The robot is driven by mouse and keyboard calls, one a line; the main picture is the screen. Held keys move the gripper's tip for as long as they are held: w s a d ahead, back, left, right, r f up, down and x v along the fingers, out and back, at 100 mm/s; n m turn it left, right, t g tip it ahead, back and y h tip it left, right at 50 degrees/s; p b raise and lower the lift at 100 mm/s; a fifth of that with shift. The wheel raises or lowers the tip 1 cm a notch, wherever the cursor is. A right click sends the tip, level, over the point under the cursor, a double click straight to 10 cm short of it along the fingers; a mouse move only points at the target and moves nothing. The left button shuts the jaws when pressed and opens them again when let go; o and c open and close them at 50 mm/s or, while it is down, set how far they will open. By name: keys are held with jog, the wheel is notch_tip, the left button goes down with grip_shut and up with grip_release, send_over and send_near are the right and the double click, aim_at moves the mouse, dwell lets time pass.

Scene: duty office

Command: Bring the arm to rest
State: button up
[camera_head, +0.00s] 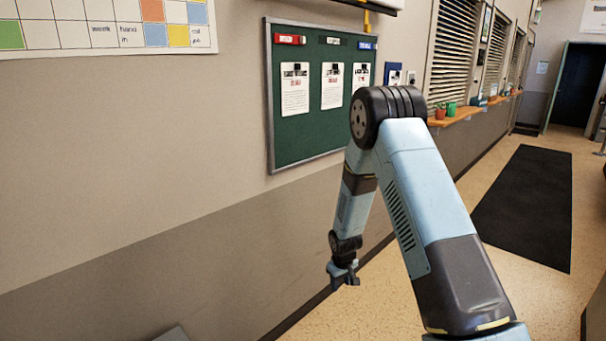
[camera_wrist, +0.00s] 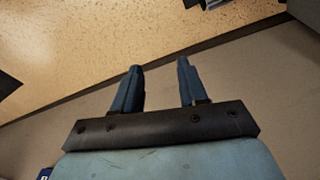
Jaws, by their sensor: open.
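My arm is bent at a dark elbow in the head view, with its forearm hanging down close to the wall. My gripper (camera_head: 345,277) is at the low end of the forearm, above the floor and pointing downward. In the wrist view my gripper (camera_wrist: 160,90) shows two blue fingers standing apart with nothing between them. The speckled floor and the wall base lie beyond the fingertips.
A green notice board (camera_head: 303,131) with several papers hangs on the wall (camera_head: 180,165) behind my arm. A ledge (camera_head: 470,111) with pots runs along the wall. A dark mat (camera_head: 526,205) lies on the floor (camera_head: 350,315) to the right. A dark doorway (camera_head: 578,88) stands far back.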

jog(key=s+d+r+m+t, duration=0.15)
jog(key=s+r, duration=0.25)
jog(key=r, duration=0.7)
jog(key=s+d+r, duration=0.3)
jog(key=r, duration=0.8)
jog(key=s+d+r+m, duration=0.15)
jog(key=s+r, duration=0.25)
jog(key=r, duration=0.7)
jog(key=s+d+r+m+t, duration=0.1)
jog(key=s+r, duration=0.5)
jog(key=s, duration=0.7)
jog(key=s+d+r+m+t, duration=0.1)
jog(key=s+d+r, duration=0.2)
jog(key=s+r, duration=0.4)
jog(key=s, duration=0.6)
jog(key=shift+s+d+r+m, duration=0.2)
jog(key=shift+s+d+m, duration=0.05)
jog(key=shift+m, duration=0.05)
